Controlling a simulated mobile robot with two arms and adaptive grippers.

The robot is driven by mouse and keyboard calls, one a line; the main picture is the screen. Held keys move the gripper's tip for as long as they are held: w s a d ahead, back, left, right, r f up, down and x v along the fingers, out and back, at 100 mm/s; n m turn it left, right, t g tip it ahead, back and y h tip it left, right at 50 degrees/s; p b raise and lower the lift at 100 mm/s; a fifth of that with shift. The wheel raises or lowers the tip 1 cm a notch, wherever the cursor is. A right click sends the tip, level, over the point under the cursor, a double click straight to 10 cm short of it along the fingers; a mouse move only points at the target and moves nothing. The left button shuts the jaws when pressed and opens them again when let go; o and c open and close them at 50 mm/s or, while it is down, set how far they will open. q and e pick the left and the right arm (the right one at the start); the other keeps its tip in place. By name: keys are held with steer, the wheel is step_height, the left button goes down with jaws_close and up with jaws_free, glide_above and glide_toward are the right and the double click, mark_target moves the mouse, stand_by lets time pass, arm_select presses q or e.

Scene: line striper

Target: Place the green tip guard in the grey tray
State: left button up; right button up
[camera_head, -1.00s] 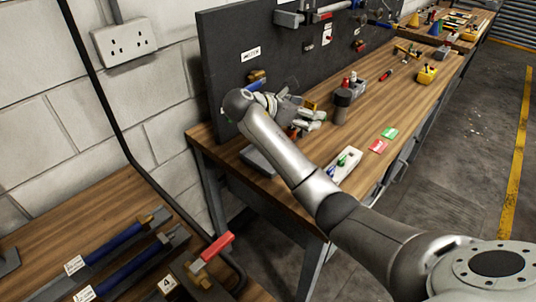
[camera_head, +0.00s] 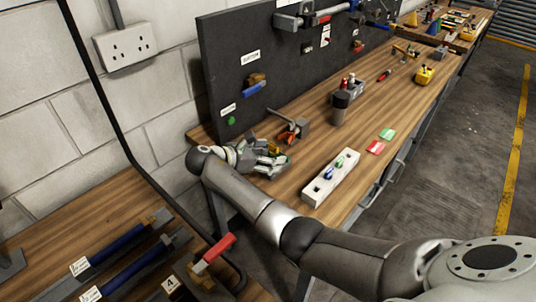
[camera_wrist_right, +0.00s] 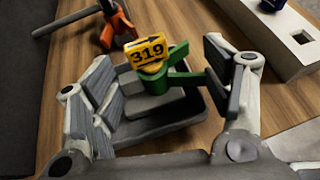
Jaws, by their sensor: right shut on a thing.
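The green tip guard (camera_wrist_right: 168,77), with a yellow piece marked 319 (camera_wrist_right: 146,50) on it, is between the fingers of my right gripper (camera_wrist_right: 165,82). My right gripper is shut on it. The grey tray (camera_wrist_right: 165,128) lies under the guard in the wrist view, on the wooden bench. I cannot tell how far the guard is above the tray floor. In the head view my right gripper (camera_head: 272,158) is low over the bench's near left end and hides most of the tray. My left gripper is not in view.
An orange-handled tool (camera_head: 292,128) stands just behind the gripper. A white block with holes (camera_head: 331,178) lies to its right, and a dark cylinder (camera_head: 340,106) stands farther back. The dark pegboard (camera_head: 290,75) rises behind the bench. The bench's middle has bare wood.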

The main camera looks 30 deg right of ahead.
stand_by(0.3)
steer(key=o, duration=1.4)
steer(key=shift+f, duration=0.15)
steer(key=shift+a+r, duration=0.15)
steer(key=shift+r, duration=0.15)
steer(key=shift+p+v, duration=2.9)
steer(key=shift+v, duration=2.9)
steer(key=shift+f, duration=0.2)
